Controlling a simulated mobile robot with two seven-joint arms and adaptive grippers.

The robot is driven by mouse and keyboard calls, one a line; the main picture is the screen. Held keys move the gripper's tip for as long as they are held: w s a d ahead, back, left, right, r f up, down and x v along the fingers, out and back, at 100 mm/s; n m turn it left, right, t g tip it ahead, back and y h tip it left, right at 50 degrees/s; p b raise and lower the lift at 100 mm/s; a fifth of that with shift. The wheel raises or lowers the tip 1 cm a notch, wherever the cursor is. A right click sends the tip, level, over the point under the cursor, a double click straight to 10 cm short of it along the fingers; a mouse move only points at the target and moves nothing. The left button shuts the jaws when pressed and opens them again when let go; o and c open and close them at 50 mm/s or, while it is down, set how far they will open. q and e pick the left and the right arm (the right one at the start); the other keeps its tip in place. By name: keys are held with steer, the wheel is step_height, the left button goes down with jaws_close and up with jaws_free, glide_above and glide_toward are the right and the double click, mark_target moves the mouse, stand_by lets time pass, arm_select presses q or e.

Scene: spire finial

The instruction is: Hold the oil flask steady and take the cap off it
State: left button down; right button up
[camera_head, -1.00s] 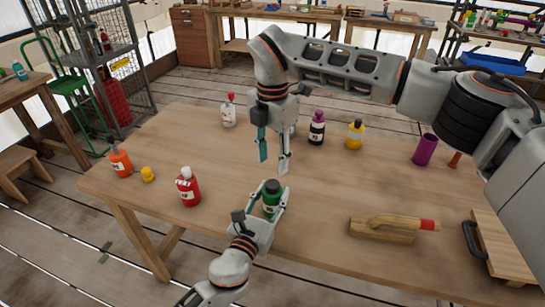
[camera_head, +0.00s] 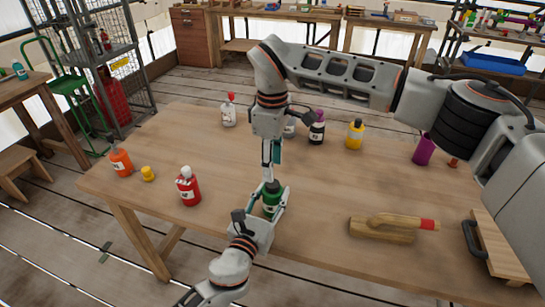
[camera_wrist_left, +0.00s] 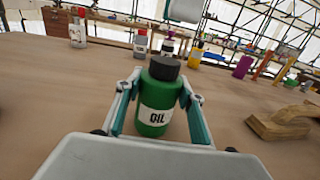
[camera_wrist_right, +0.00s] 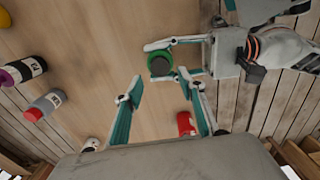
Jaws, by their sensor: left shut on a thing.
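The oil flask (camera_wrist_left: 154,115) is green with a white OIL label and a black cap (camera_wrist_left: 164,69), and stands upright on the wooden table. In the head view the flask (camera_head: 271,204) is near the table's front edge. My left gripper (camera_wrist_left: 158,107) is shut around the flask's body, one finger on each side. My right gripper (camera_wrist_right: 165,85) is open and points down, just above the flask. In the right wrist view the cap (camera_wrist_right: 160,66) lies just beyond the gap between its fingertips. The fingers look apart from the cap.
A red bottle (camera_head: 188,188) stands left of the flask, with an orange bottle (camera_head: 120,162) and a yellow piece (camera_head: 148,174) farther left. White, purple and yellow bottles stand behind.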

mark_target(273, 183)
steer(key=shift+f, duration=3.15)
